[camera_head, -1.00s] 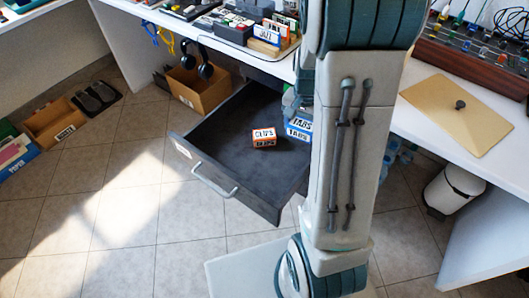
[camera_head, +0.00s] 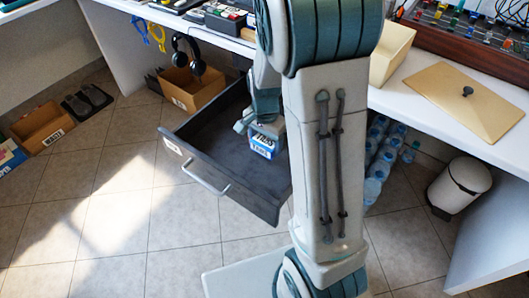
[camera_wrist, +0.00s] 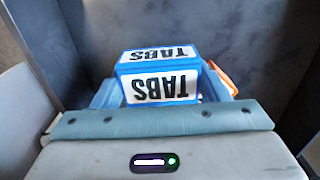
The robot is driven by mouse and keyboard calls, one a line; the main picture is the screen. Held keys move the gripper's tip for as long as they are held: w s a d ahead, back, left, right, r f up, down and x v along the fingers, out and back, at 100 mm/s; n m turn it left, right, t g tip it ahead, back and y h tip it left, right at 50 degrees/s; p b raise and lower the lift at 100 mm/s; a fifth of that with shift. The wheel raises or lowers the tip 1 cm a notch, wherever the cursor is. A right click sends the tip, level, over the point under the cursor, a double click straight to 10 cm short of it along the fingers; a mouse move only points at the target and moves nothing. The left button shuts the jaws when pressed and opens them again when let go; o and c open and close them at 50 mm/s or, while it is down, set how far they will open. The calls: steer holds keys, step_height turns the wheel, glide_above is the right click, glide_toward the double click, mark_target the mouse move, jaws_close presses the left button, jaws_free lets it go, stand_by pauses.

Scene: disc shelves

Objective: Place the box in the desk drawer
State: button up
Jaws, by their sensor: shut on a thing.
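The blue box with white TABS labels (camera_head: 263,143) is inside the pulled-out dark grey desk drawer (camera_head: 170,141), toward its right side. My gripper (camera_head: 262,128) is shut on the box from above. In the wrist view, the blue box (camera_wrist: 160,78) sits between my fingers, with the drawer's grey floor and walls around it. I cannot tell whether the box touches the drawer floor. The edge of an orange item (camera_wrist: 224,79) shows just right of the box in the wrist view, mostly hidden.
My arm hides the drawer's right part. The drawer's left floor is clear. A cardboard box (camera_head: 190,99) stands left of the drawer, under hanging headphones (camera_head: 189,54). A cream lid (camera_head: 462,92) lies on the right counter, above bottles (camera_head: 373,182) and a white bin (camera_head: 460,186).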

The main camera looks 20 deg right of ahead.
mark_target(265, 151)
step_height(265, 151, down, 4)
steer(key=shift+a+f+b, duration=0.1)
steer(key=shift+b, duration=0.95)
steer(key=o, duration=0.5)
steer(key=shift+f, duration=0.1)
steer(key=o, duration=0.5)
